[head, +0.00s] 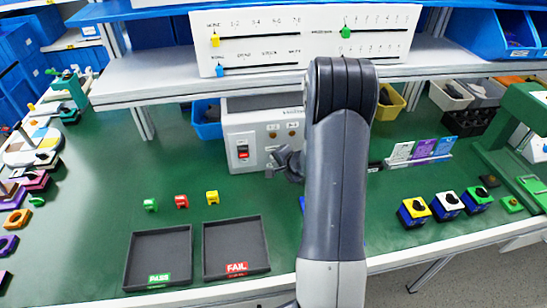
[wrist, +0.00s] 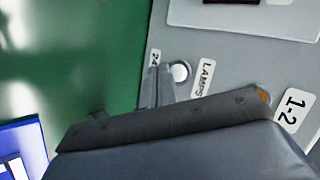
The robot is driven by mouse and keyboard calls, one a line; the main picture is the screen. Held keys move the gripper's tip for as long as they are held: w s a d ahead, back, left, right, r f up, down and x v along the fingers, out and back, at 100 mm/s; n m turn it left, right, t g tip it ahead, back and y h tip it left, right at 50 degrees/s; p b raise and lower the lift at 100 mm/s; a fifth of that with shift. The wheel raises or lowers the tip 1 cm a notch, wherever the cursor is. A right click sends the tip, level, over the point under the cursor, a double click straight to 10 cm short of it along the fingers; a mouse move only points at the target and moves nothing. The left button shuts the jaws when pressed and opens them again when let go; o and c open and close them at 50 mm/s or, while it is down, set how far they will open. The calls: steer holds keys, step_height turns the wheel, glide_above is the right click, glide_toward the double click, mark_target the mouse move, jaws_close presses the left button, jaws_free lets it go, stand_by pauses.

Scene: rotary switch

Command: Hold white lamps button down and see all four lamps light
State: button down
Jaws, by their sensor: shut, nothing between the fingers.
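The grey test box (head: 238,120) stands under the shelf, with a red rocker switch and small amber lamps (head: 272,134) on its front. The arm hides the box's right part. In the wrist view the white lamps button (wrist: 180,72) is a round disc beside the "LAMPS" label. My gripper (wrist: 160,80) is shut and empty, its tips at the button's left edge; I cannot tell whether they touch it or whether it is pressed. In the head view my gripper (head: 284,163) is before the box front. One amber lamp (wrist: 263,95) is partly hidden by my gripper; I cannot tell whether it is lit.
Black pass (head: 133,267) and fail (head: 222,264) trays lie at the front. Green, red and yellow small blocks (head: 181,201) sit behind them. Several coloured switch units (head: 447,203) stand at right. A white slider panel (head: 290,20) is on the shelf above. The mat's left middle is clear.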

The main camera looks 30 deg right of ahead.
steer(key=shift+w+r+p, duration=0.1)
steer(key=shift+p, duration=0.2)
stand_by(0.4)
steer(key=shift+w+d, duration=0.1)
steer(key=shift+w+p, duration=0.15)
steer(key=shift+p, duration=0.35)
steer(key=shift+w+d+p, duration=0.15)
steer(key=shift+w+p, duration=0.3)
steer(key=shift+p, duration=0.05)
stand_by(1.6)
stand_by(2.4)
steer(key=shift+s+a, duration=0.25)
steer(key=shift+s, duration=0.55)
steer(key=shift+s+a+b, duration=0.1)
steer(key=shift+s+a, duration=0.15)
steer(key=shift+s, duration=0.55)
steer(key=shift+s+a+b, duration=0.15)
steer(key=shift+s+a, duration=0.05)
steer(key=shift+s, duration=0.65)
steer(key=shift+s+a+b, duration=0.1)
steer(key=shift+s+a, duration=0.15)
steer(key=shift+s, duration=0.55)
